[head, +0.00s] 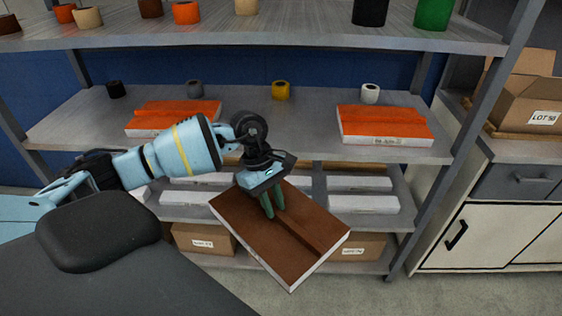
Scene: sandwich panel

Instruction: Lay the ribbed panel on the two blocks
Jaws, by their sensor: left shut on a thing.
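The ribbed panel (262,243) is brown on top with a raised rib along it and a white edge. It hangs tilted in front of the shelves, one corner pointing down toward me. My left gripper (272,205) is shut on its rib from above, the dark green fingers partly hiding it. Two orange-topped slabs with white sides, one at left (172,117) and one at right (384,125), lie apart on the middle shelf. I cannot tell whether these are the two blocks. My right gripper is out of view.
The middle shelf (280,128) is bare between the orange slabs, with several small rolls behind. White slabs (362,204) lie on the lower shelf, partly hidden by the panel. Cartons (203,240) stand below. A cabinet (490,235) stands at right. The upper shelf (300,35) overhangs.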

